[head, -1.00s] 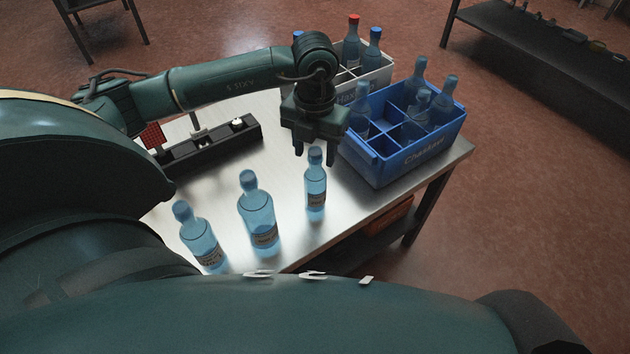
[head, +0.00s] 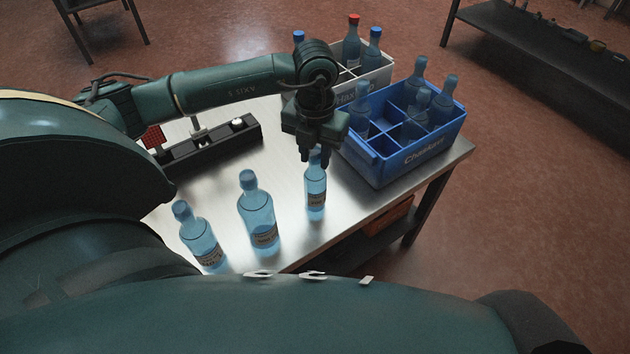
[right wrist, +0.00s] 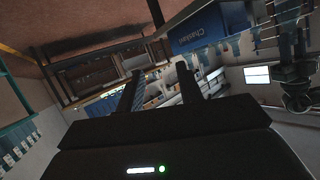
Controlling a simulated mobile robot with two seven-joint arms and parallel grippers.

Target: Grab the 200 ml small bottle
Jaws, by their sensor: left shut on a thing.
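Three blue bottles stand upright in a row along the near edge of the metal table (head: 290,235): a left bottle (head: 203,243), a middle bottle (head: 256,210) and the slimmer small bottle (head: 316,186) on the right. My left gripper (head: 314,158) is above the small bottle, pointing down, with its fingers shut on the top. The fingers partly hide the cap. The bottle still appears to rest on the table. My right gripper shows in the right wrist view (right wrist: 159,72), its fingers wide apart with nothing between them.
A blue crate (head: 410,158) with several bottles stands right of the left gripper. A grey crate (head: 375,78) with bottles is behind it. A black rail-like fixture (head: 210,145) lies on the table at left. A dark shelf (head: 530,50) stands at the far right.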

